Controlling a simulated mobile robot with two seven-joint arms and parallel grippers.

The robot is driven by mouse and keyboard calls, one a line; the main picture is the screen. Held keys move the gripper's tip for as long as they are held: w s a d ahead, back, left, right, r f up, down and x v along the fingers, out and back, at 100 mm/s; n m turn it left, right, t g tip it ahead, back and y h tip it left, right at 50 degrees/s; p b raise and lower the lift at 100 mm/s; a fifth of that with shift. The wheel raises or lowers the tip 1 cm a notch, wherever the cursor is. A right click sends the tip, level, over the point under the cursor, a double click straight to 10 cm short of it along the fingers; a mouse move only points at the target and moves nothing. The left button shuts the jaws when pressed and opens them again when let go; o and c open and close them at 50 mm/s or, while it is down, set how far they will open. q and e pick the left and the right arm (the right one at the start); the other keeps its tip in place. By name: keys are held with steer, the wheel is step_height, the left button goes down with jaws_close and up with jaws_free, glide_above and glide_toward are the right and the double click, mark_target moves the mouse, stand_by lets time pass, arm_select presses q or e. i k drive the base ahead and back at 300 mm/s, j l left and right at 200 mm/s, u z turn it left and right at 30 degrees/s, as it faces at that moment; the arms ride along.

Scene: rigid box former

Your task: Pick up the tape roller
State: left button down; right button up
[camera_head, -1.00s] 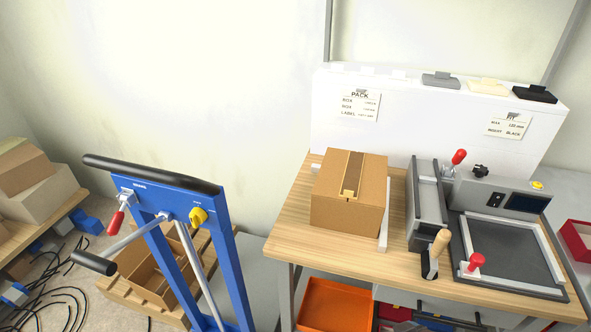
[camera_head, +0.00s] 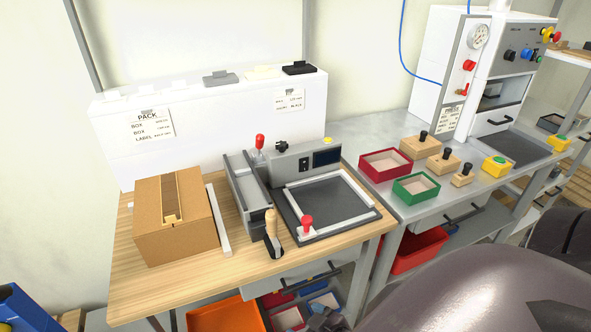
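The tape roller appears to be the small tool with an upright wooden handle (camera_head: 271,222) and a dark lower part. It stands at the front of the wooden-topped bench, just right of the grey channel-shaped fixture. Neither gripper shows clearly. A large dark, rounded part of my own arm fills the lower right of the head view, well away from the tool. Nothing is seen touching the tool.
A closed cardboard box (camera_head: 176,217) with a brown tape strip sits on the bench (camera_head: 150,282) to the left. A machine with a framed dark plate (camera_head: 330,204) and red knob is at right. Red (camera_head: 385,164) and green (camera_head: 416,188) trays lie on the grey table.

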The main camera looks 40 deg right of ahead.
mark_target(275, 250)
steer(key=z, duration=1.1)
